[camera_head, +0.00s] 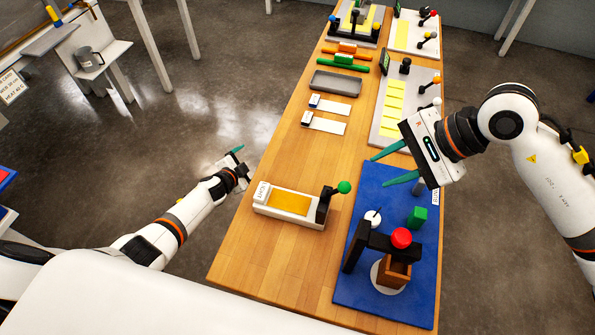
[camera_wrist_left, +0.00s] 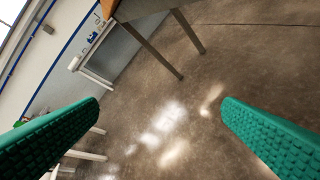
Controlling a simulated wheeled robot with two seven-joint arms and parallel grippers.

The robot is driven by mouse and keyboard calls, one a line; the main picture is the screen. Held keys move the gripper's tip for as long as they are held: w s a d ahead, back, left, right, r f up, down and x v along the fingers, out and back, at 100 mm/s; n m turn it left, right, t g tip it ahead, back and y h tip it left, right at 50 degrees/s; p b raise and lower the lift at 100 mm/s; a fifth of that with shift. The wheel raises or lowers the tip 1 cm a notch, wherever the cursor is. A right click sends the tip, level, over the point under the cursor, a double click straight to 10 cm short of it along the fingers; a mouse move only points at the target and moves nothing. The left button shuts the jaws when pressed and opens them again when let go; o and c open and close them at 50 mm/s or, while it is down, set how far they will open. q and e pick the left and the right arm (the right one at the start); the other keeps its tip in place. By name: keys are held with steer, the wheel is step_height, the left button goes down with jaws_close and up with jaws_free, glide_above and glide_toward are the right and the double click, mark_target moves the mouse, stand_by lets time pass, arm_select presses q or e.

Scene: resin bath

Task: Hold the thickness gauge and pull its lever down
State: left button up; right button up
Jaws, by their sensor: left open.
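A black-framed device with a white dial (camera_head: 372,217) and a red knob (camera_head: 401,238) stands on the blue mat (camera_head: 352,290) at the near end of the bench; it looks like the thickness gauge. A brown block (camera_head: 394,271) sits under its knob, on a pale round base. My right gripper (camera_head: 379,171) is open and empty above the mat's far end, beyond the gauge. My left gripper (camera_head: 236,160) is off the bench's left edge, far from the gauge. The left wrist view shows its green fingers wide apart (camera_wrist_left: 160,105), with only floor between them.
A white and yellow device with a green-ball lever (camera_head: 290,203) sits left of the mat. White cards, a grey tray (camera_head: 335,83) and a yellow-padded panel (camera_head: 392,105) lie further back. The wooden bench's (camera_head: 245,262) near left corner is clear.

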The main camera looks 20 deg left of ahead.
arm_select(q)
steer(key=w+d+r+m+t+h, duration=0.1)
steer(key=w+d+r+m+h, duration=0.15)
steer(key=w+r, duration=0.45)
steer(key=w+d+r+m+t+h, duration=0.1)
steer(key=w+r+m+h, duration=0.2)
steer(key=r, duration=0.8)
steer(key=s+d+r+m+g+h, duration=0.3)
steer(key=d+r+m+g, duration=0.25)
steer(key=d+m, duration=0.45)
steer(key=s+d+r+m+g+h, duration=0.35)
steer(key=d+r+m, duration=0.25)
steer(key=d+m, duration=0.4)
steer(key=m+g+y, duration=0.6)
steer(key=m+y, duration=0.7)
steer(key=m, duration=0.5)
glide_toward(297, 203)
steer(key=f, duration=1)
steer(key=shift+s+d, duration=0.2)
